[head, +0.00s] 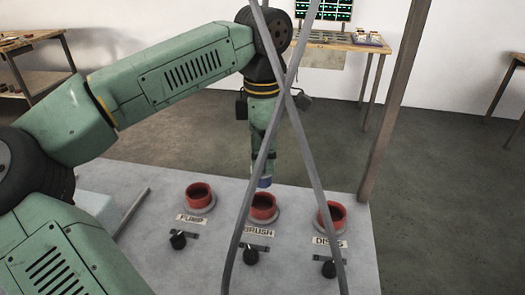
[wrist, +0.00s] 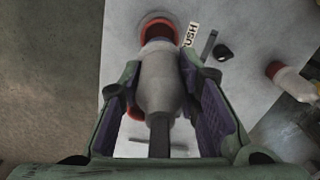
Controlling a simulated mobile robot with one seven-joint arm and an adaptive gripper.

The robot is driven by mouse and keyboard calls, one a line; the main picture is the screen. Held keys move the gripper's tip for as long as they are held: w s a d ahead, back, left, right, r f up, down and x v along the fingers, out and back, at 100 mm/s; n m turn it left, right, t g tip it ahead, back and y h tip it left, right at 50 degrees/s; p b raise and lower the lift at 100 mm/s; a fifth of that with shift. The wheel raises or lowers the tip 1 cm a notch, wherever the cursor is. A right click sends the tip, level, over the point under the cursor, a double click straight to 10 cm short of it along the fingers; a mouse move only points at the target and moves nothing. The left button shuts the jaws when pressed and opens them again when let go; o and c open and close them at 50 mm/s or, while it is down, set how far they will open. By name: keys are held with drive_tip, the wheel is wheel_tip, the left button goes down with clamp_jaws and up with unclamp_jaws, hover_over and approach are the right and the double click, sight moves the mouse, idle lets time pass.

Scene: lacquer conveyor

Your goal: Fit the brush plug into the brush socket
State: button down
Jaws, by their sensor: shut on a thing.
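The brush socket (head: 263,207) is a red ring on the pale panel, behind the BRUSH label (head: 258,233). My gripper (head: 264,165) points down just above it. In the wrist view my gripper (wrist: 165,95) is shut on the brush plug (wrist: 158,82), a grey rounded body with a dark cable. The plug's far end points at the red socket (wrist: 158,25) and overlaps it there. In the head view a bluish end (head: 264,182) shows below the gripper, at the socket's far rim. Whether the plug touches or enters the socket I cannot tell.
The PUMP socket (head: 199,196) is to the left and the DISC socket (head: 331,214) to the right. Black knobs (head: 178,241) stand in front of the sockets. Two crossing grey bars (head: 286,95) and a brown post (head: 396,105) stand near my arm. A red-and-white object (wrist: 290,80) shows at the right.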

sight(263, 137)
drive_tip(key=shift+f+b, duration=1.8)
drive_tip(key=shift+f, duration=0.8)
drive_tip(key=shift+f+b, duration=1.5)
drive_tip(key=shift+f, duration=0.5)
drive_tip(key=c, duration=1.1)
unclamp_jaws()
drive_tip(key=shift+r, duration=0.1)
wheel_tip(263, 137, up, 12)
